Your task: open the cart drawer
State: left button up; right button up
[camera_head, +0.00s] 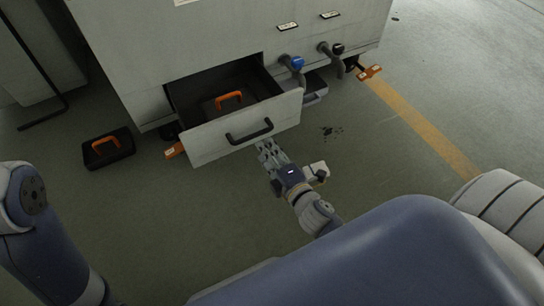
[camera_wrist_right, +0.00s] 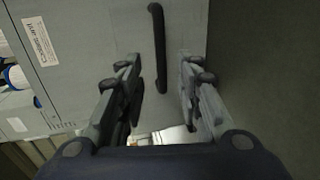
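The cart drawer (camera_head: 215,143) stands pulled out of the pale grey cart (camera_head: 170,45), with its dark inside showing. Its black bar handle (camera_head: 250,132) is on the front panel. My right gripper (camera_head: 266,148) is just in front of and below the handle. In the right wrist view the gripper (camera_wrist_right: 160,75) is open, and the handle (camera_wrist_right: 158,45) shows between and beyond the two fingers. No finger visibly touches the handle. My left arm shows at the lower left of the head view, but its gripper is out of view.
A black case with an orange handle (camera_head: 229,101) lies inside the drawer. A similar black case (camera_head: 108,150) is on the floor to the left. Hoses with a blue fitting (camera_head: 297,63) and a dark fitting (camera_head: 338,48) are right of the drawer. Floor in front is mostly clear.

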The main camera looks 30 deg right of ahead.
jog(key=shift+v, duration=1)
